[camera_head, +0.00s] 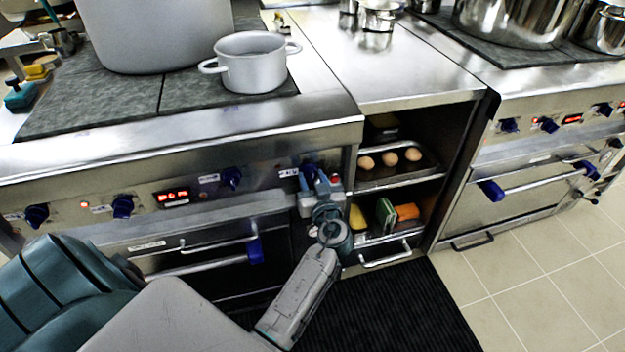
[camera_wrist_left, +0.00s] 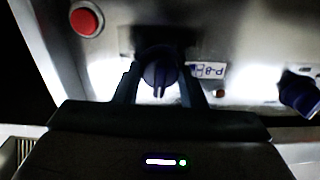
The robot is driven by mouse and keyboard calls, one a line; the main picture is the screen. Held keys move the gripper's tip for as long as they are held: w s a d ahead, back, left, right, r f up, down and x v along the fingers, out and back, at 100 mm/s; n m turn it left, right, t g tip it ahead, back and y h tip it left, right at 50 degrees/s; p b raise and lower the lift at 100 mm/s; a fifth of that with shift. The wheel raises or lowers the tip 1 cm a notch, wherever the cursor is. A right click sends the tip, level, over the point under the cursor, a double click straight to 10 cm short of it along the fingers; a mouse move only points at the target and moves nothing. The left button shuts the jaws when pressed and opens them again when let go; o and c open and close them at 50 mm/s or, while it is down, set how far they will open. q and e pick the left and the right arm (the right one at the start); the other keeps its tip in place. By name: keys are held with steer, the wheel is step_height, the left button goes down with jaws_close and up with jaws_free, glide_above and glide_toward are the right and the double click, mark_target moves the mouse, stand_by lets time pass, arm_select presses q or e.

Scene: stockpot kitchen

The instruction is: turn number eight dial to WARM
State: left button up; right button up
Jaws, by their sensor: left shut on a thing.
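The number eight dial (camera_head: 309,170) is a dark blue knob at the right end of the left stove's front panel. It also shows in the left wrist view (camera_wrist_left: 160,73), beside a small white label (camera_wrist_left: 207,70) that seems to read P-8, upside down in that view. My left gripper (camera_head: 321,181) is at this dial, its two fingers on either side of the knob and shut on it. In the wrist view the knob's ridge points roughly straight down the picture. No WARM marking is readable. My right gripper is not in view.
A red button (camera_wrist_left: 87,19) and another blue knob (camera_wrist_left: 299,93) flank the dial in the wrist view. An oven handle (camera_head: 205,262) runs below the panel. A grey pot (camera_head: 252,68) stands above on the stove. Right of my gripper is an open shelf with eggs (camera_head: 390,159).

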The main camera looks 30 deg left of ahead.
arm_select(q)
steer(key=m, duration=0.3)
steer(key=shift+b, duration=0.3)
steer(key=m, duration=0.2)
steer(key=shift+m, duration=1.5)
steer(key=shift+m+p, duration=0.35)
steer(key=shift+m, duration=0.65)
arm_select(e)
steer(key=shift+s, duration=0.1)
arm_select(q)
steer(key=o, duration=1)
